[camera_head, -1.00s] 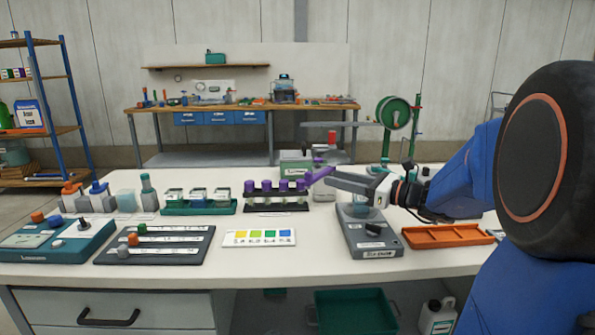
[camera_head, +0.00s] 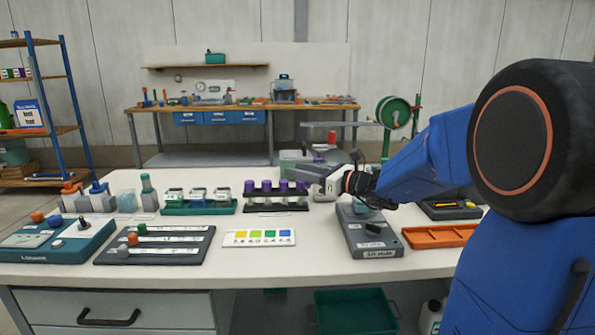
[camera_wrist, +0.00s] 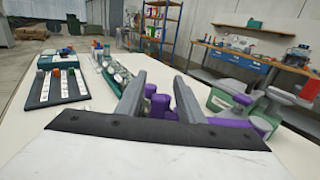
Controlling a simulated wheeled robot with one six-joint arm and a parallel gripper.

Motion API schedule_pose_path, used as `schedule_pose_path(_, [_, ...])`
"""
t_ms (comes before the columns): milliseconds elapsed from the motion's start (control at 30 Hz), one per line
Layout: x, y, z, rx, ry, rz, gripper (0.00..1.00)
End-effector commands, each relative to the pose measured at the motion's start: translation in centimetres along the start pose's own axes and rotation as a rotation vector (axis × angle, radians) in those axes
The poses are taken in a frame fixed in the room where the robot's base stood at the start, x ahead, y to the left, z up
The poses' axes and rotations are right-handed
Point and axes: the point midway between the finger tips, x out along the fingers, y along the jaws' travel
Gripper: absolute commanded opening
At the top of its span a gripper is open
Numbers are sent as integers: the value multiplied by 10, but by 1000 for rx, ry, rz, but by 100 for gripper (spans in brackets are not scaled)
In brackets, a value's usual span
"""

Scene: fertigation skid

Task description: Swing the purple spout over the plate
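The purple spout (camera_wrist: 236,124) shows at the right of the wrist view, beside and partly behind my right finger. In the head view my gripper hides most of it; a small purple part (camera_head: 318,160) shows above the fingers. The plate seems to be the grey unit with a dark knob (camera_head: 362,238), front right of the bench. My gripper (camera_head: 298,173) is over the right end of the purple-capped rack. In the wrist view my gripper (camera_wrist: 160,80) has its fingers apart, with purple caps (camera_wrist: 157,103) seen between them. Contact with the spout cannot be told.
A green-and-grey unit (camera_wrist: 224,103) stands beside the spout. The purple-capped rack (camera_head: 276,208) and a green vial rack (camera_head: 200,207) lie to the left. A colour card (camera_head: 258,238) and orange tray (camera_head: 438,236) are in front.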

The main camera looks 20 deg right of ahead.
Motion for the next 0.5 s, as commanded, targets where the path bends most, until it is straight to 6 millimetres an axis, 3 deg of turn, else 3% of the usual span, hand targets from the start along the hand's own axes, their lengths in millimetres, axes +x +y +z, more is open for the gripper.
schedule_pose_path(467, [11, 0, 0, 0, 0, 0, 34])
schedule_pose_path(500, [11, 0, 0, 0, 0, 0, 25])
